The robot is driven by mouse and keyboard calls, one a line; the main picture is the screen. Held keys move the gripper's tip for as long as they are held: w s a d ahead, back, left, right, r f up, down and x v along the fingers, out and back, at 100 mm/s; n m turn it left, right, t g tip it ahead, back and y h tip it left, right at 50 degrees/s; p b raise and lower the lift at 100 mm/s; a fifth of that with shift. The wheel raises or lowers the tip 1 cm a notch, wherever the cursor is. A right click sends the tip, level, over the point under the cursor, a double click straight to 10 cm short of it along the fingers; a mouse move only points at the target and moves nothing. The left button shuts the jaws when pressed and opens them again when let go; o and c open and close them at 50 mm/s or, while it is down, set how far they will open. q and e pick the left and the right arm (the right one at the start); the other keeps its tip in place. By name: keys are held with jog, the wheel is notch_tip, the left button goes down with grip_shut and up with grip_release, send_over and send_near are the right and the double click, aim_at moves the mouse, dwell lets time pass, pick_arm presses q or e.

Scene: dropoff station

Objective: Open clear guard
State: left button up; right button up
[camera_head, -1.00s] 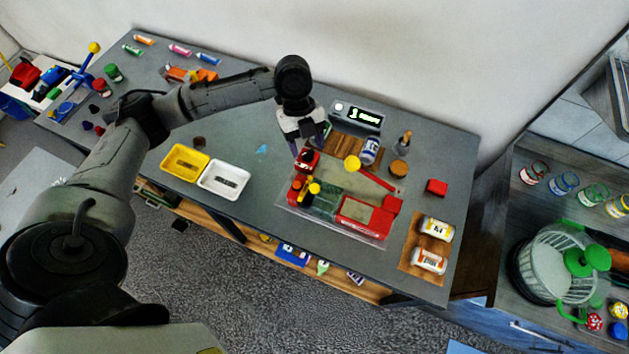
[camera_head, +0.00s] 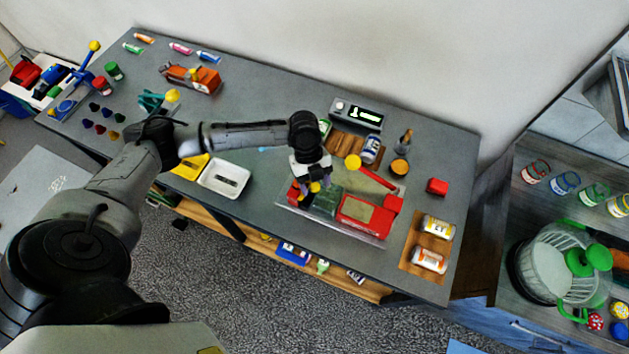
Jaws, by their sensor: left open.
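A red machine (camera_head: 365,217) with a yellow-knobbed red lever (camera_head: 374,176) sits on a clear base plate (camera_head: 333,231) on the grey table. The clear guard (camera_head: 323,203) appears as a greenish see-through panel on the machine's left half; its exact outline is hard to tell. My left gripper (camera_head: 314,186) comes in from the left and is open, pointing down over the machine's left end, close to small yellow knobs (camera_head: 304,195). I cannot tell whether it touches them. Its fingers hide part of the machine's left end. My right gripper is not in view.
A white tray (camera_head: 224,178) stands left of the machine. A display box (camera_head: 357,114), a blue-white can (camera_head: 371,149) and a red block (camera_head: 437,187) stand behind and right. Two bottles lie on a wooden board (camera_head: 413,247) near the right edge.

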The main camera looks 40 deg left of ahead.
pick_arm(q)
grip_shut()
dwell(0.6)
